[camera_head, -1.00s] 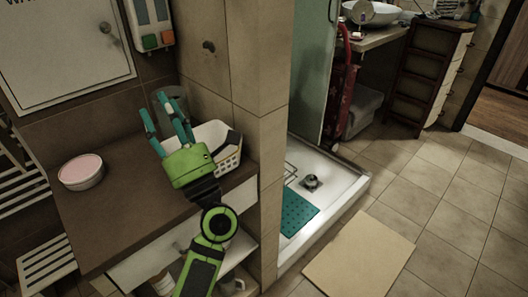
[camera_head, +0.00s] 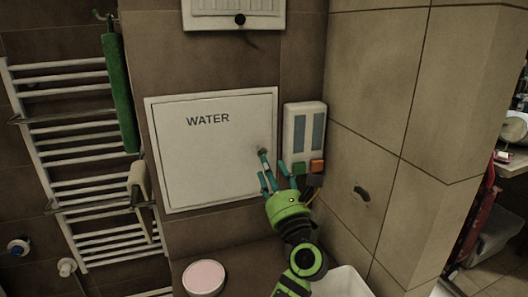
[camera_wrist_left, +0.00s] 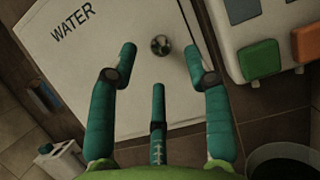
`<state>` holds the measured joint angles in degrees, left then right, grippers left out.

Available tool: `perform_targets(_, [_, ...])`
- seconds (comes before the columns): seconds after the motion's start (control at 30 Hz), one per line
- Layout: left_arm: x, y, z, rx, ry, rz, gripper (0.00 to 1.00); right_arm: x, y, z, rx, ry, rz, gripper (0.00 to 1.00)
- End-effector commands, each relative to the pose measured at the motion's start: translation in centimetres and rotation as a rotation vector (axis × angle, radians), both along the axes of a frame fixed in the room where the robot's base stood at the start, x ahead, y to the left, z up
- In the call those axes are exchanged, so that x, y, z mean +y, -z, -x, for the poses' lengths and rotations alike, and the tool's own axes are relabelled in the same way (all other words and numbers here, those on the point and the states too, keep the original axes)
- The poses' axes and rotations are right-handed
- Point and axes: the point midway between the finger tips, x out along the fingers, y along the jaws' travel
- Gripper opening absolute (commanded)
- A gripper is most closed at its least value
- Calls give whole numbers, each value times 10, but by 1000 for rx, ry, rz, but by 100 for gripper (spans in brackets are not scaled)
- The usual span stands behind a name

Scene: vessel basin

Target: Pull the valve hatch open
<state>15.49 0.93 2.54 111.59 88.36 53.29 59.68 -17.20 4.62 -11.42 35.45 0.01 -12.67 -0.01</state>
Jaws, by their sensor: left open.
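The valve hatch (camera_head: 200,155) is a closed white square door marked WATER on the brown tiled wall. Its small round knob (camera_head: 261,150) is near the right edge, and it shows clearly in the left wrist view (camera_wrist_left: 160,45). My left gripper (camera_head: 277,172) is open and empty, in front of the hatch's lower right part. In the left wrist view its teal fingers (camera_wrist_left: 165,68) are spread, with the knob beyond and between the two outer tips. I see no clear contact with the knob. My right gripper is not in view.
A white dispenser (camera_head: 304,130) with green and orange buttons hangs close right of the hatch. A towel rack (camera_head: 75,185) with a green towel stands left. Below are a round pink-topped tub (camera_head: 204,278) and a white basket (camera_head: 345,284). A wall hook (camera_head: 361,193) is at right.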

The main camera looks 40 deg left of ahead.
Motion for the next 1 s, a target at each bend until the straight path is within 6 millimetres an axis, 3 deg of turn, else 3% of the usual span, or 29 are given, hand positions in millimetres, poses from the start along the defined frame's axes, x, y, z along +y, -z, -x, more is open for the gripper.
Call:
perform_targets(0.03, [7,-8,-4,1,-2,-4,50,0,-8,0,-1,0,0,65])
perform_targets(0.3, [32,-17,-17,2,0,-3,50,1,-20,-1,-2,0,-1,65])
perform_targets(0.6, [35,-17,-18,0,0,-1,50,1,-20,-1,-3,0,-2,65])
perform_targets(0.63, [35,-17,-18,0,0,-1,46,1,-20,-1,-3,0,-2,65])
perform_targets(0.73, [35,-17,-18,0,0,-1,6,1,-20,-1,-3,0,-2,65])
perform_targets(0.77, [35,-17,-18,1,-1,-2,0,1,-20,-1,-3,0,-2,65])
perform_targets(1.0, [35,-17,-18,1,3,-1,0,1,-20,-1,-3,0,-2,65])
